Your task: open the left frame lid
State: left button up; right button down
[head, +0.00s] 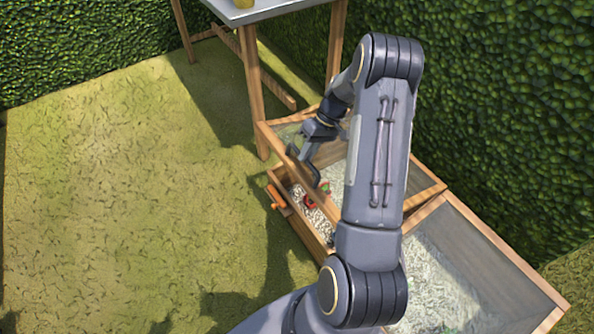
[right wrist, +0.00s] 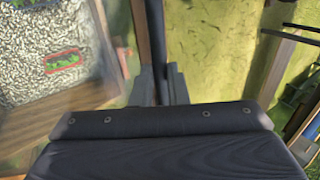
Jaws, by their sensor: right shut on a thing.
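The left frame lid (head: 292,168) is a wooden-edged panel on the left cold frame. Its front edge stands raised above the box's front wall (head: 310,238), so the lid is tilted partly open. Gravel and a small red-and-green item (head: 311,201) show in the gap. My right gripper (head: 303,155) is at the lid's raised front edge and is shut on it. In the right wrist view the gripper (right wrist: 160,88) is next to a wooden bar (right wrist: 120,45); its exact contact is hard to see. My arm hides part of the lid. My left gripper is not in view.
An orange part (head: 276,196) is on the box's front. A second wooden frame (head: 510,262) stands to the right, partly behind my arm. A table (head: 262,12) stands behind, with hedges beyond. The grass at left is clear.

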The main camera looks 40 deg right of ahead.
jog(key=d+p+v, duration=0.1)
jog(key=p+v, duration=0.2)
jog(key=v, duration=0.6)
jog(key=d+f+p+v, duration=0.1)
jog(key=p+v, duration=0.3)
jog(key=v, duration=0.4)
jog(key=shift+s+d, duration=0.3)
jog(key=shift+d, duration=0.3)
jog(key=c, duration=1.8)
grip_release()
jog(key=shift+c, duration=0.2)
jog(key=o, duration=0.4)
jog(key=shift+d+f, duration=0.1)
jog(key=shift+d, duration=0.05)
jog(key=shift+o, duration=0.2)
